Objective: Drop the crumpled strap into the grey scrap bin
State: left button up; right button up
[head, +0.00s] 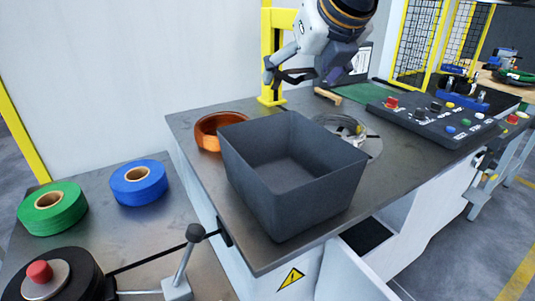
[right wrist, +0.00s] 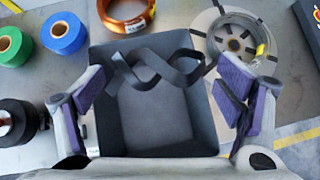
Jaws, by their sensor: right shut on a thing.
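The crumpled strap (head: 296,77) is a dark, looped band held up in the air by my right gripper (head: 305,72). In the right wrist view the strap (right wrist: 158,68) spans between the purple-padded fingers of the gripper (right wrist: 165,95), which are shut on it across its width. The grey scrap bin (head: 310,200) is an open, square-topped box on the table. Its inside looks empty in the head view. In the right wrist view the bin (right wrist: 150,125) lies below the strap and between the fingers. My left gripper is not in view.
Green (head: 50,210) and blue (head: 138,185) tape rolls lie on the left bench. A button panel (head: 440,118) and a yellow post (head: 267,60) stand farther back.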

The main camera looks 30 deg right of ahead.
jog(key=shift+w, duration=0.1)
jog(key=f, duration=0.5)
jog(key=shift+s+f, duration=0.3)
jog(key=shift+s, duration=0.1)
jog(key=o, duration=0.8)
jog(key=v, duration=1.2)
jog(key=shift+a, duration=0.15)
